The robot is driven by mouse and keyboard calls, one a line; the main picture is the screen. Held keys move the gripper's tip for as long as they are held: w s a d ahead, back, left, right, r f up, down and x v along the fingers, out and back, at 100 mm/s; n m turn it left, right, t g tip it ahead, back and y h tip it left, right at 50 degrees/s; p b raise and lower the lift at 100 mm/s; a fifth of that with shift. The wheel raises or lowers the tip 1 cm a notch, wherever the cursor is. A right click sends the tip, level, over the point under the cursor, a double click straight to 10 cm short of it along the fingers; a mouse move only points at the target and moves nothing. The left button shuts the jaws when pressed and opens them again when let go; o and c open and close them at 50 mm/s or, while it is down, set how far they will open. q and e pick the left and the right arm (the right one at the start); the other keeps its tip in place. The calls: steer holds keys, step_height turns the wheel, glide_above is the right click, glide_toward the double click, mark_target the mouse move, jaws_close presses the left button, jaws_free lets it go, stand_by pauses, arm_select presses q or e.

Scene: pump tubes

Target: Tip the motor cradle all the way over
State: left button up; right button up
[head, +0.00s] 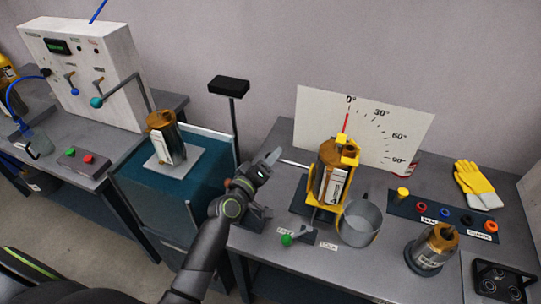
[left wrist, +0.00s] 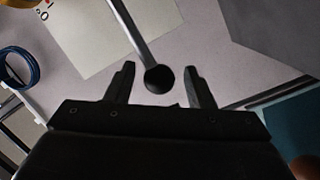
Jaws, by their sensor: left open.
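The yellow motor cradle (head: 341,157) stands upright on the right-hand bench and holds a copper-topped motor (head: 331,172). Its red pointer (head: 346,123) is at about 0° on the white angle board (head: 403,113). A thin metal lever (head: 295,163) sticks out from the cradle's left side. My left gripper (head: 268,160) is open beside the lever's outer end. In the left wrist view the lever's black ball knob (left wrist: 159,79) appears between the two open fingers (left wrist: 161,85), with a gap on each side. I cannot tell how deep it sits. My right gripper is not in view.
A metal cup (head: 360,223) stands just right of the cradle's foot. Another motor (head: 433,249) is on the bench's front right. A teal cart (head: 190,185) with a motor (head: 166,138) stands left of my arm. A black-topped post (head: 229,86) rises behind.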

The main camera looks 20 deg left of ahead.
arm_select(q)
steer(key=shift+w+d, duration=0.1)
steer(key=shift+w, duration=0.3)
jaws_close()
steer(key=shift+r, duration=0.1)
